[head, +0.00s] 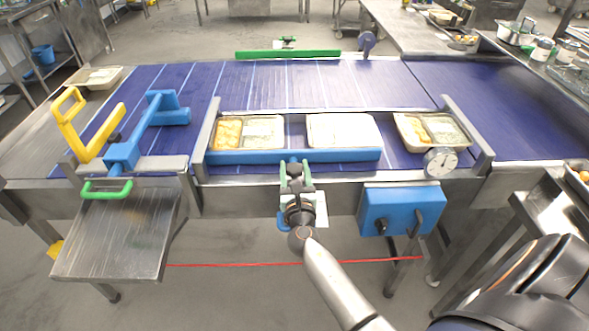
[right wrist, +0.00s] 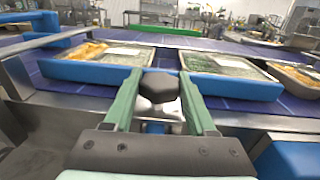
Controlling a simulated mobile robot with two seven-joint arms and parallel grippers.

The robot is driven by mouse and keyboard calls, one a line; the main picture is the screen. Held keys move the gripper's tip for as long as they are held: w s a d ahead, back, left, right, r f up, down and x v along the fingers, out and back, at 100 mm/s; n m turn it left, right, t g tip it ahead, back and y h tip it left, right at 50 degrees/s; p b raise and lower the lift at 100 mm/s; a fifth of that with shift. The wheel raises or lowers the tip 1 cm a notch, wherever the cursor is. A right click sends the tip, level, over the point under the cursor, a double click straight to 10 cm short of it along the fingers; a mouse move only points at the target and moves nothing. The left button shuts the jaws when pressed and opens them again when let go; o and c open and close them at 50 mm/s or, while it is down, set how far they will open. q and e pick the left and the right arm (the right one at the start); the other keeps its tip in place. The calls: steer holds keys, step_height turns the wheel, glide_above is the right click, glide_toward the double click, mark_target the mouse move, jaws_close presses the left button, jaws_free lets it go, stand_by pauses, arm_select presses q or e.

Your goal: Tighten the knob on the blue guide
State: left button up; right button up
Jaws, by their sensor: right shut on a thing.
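The blue guide (head: 345,155) is a long bar along the near side of the conveyor. It also shows in the right wrist view (right wrist: 88,72), running across the picture behind the fingers. The knob (right wrist: 160,86) is dark and faceted and sits at the near side of the guide, around its middle. My right gripper (head: 296,172) reaches it from the front. In the right wrist view its two green fingers (right wrist: 160,98) are shut on the knob, one on each side. In the head view the gripper hides most of the knob. My left gripper is not in view.
Trays of food (head: 342,131) stand on the blue belt (head: 330,85) right behind the guide. A round dial (head: 440,161) is at its right, above a blue box (head: 375,205). A yellow handle frame (head: 72,130) and a blue arm (head: 125,152) stand at left. A green bar (head: 290,55) lies along the far side.

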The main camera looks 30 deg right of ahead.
stand_by(0.4)
steer(key=o, duration=1.4)
steer(key=shift+c, duration=0.2)
